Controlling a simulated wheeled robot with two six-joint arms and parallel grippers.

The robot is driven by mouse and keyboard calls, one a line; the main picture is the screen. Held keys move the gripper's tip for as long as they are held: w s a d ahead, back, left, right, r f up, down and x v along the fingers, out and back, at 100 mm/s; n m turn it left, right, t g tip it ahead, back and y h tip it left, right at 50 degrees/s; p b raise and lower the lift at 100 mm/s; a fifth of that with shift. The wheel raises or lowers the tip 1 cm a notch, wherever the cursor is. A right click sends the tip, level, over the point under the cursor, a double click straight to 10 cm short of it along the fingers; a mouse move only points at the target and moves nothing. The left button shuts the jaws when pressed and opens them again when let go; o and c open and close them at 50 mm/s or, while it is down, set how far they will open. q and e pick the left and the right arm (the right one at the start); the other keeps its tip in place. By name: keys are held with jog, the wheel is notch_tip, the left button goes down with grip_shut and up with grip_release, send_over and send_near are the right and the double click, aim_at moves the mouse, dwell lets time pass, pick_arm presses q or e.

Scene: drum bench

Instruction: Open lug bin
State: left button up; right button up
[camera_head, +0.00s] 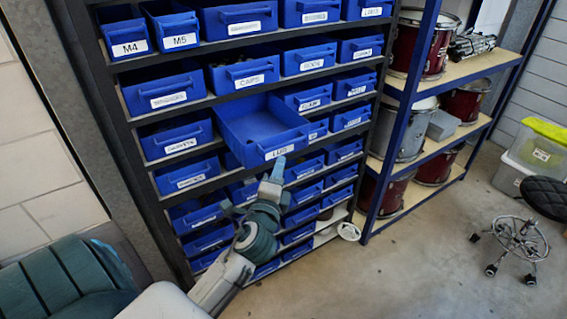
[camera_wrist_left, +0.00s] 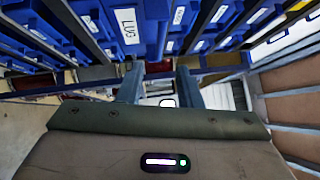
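The lug bin (camera_head: 262,128) is a blue open-topped drawer with a white label, pulled well out of the dark rack and tilted down at the front. Its inside looks empty. My left gripper (camera_head: 275,172) is just below the bin's front edge in the head view. Its two fingers (camera_wrist_left: 158,88) stand apart with nothing between them. I cannot tell whether a fingertip touches the bin. My right gripper is not in view.
The rack (camera_head: 108,98) holds several other blue labelled bins around the lug bin. To the right, a wooden-shelved unit (camera_head: 470,68) holds drums. A wheeled stool (camera_head: 515,240) and a lidded plastic box (camera_head: 540,145) stand at the right. The floor (camera_head: 400,265) between is clear.

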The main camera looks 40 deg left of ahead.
pick_arm(q)
jog(key=shift+v, duration=1.25)
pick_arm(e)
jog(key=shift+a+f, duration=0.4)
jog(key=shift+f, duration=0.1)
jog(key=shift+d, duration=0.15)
